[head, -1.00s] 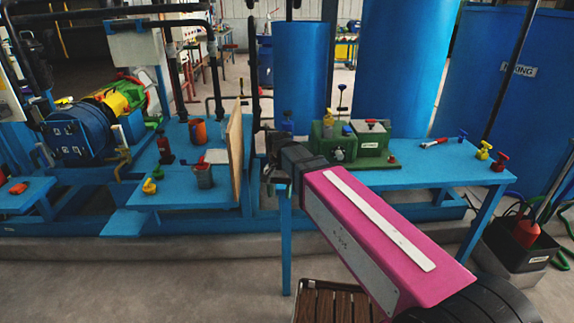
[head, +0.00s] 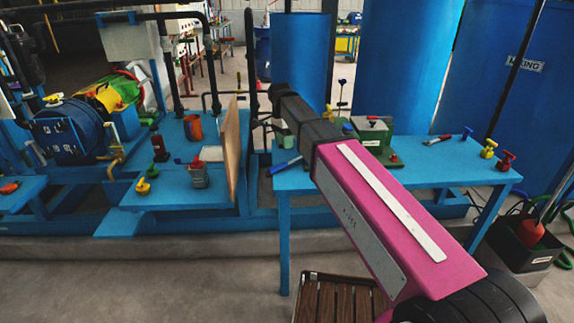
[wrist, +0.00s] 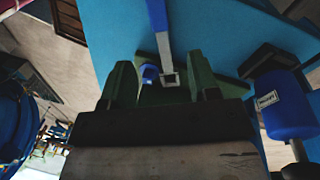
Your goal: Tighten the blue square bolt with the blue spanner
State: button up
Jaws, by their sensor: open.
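The blue spanner (wrist: 158,22) shows in the wrist view as a blue bar over the blue table, its grey jaw end (wrist: 165,58) between my fingers' outlines. In the head view a blue bar (head: 285,166), apparently the same spanner, shows near the table's front left edge. A small blue piece (wrist: 148,73), perhaps the blue square bolt, shows just left of the jaw; I cannot tell whether they touch. My gripper (wrist: 163,80) is open, its two dark fingers apart, with nothing visibly clamped. In the head view my arm hides part of the green block, and the fingertips are unclear.
An upright wooden board (head: 231,150) stands left of my gripper. A blue labelled cylinder (wrist: 285,105) is right in the wrist view.

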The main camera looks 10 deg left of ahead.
aim_at(286, 162)
jog(key=f, duration=0.5)
jog(key=s+d+f, duration=0.1)
jog(key=f, duration=0.2)
jog(key=shift+f, duration=0.1)
grip_shut()
